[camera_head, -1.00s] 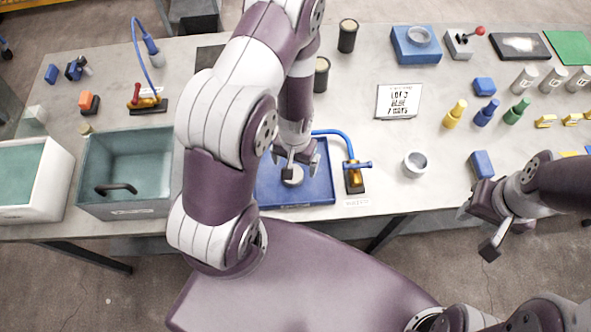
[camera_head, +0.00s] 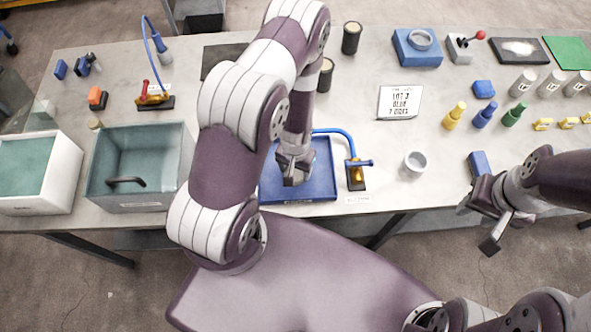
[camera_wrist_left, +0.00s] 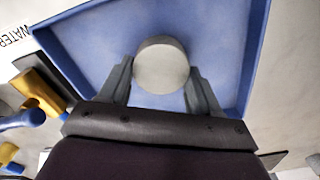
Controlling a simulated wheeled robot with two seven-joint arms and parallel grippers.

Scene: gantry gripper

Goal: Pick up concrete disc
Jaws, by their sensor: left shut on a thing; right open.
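The concrete disc (camera_wrist_left: 161,66) is a round pale grey piece in the left wrist view, over the blue tray (camera_wrist_left: 95,55). My left gripper (camera_wrist_left: 161,82) has one finger on each side of the disc and is shut on it. In the head view my left gripper (camera_head: 293,178) is low over the blue tray (camera_head: 325,190), and its hand and arm hide most of the disc. I cannot tell whether the disc touches the tray floor. My right gripper (camera_head: 478,222) is open and empty off the table's front edge at the right.
A blue hose with a brass tap (camera_head: 355,172) stands right of the tray. A small white cup (camera_head: 415,162) is further right. A grey-green bin (camera_head: 140,165) and a white bin (camera_head: 62,175) stand at the left. Coloured bottles (camera_head: 484,116) are at the right.

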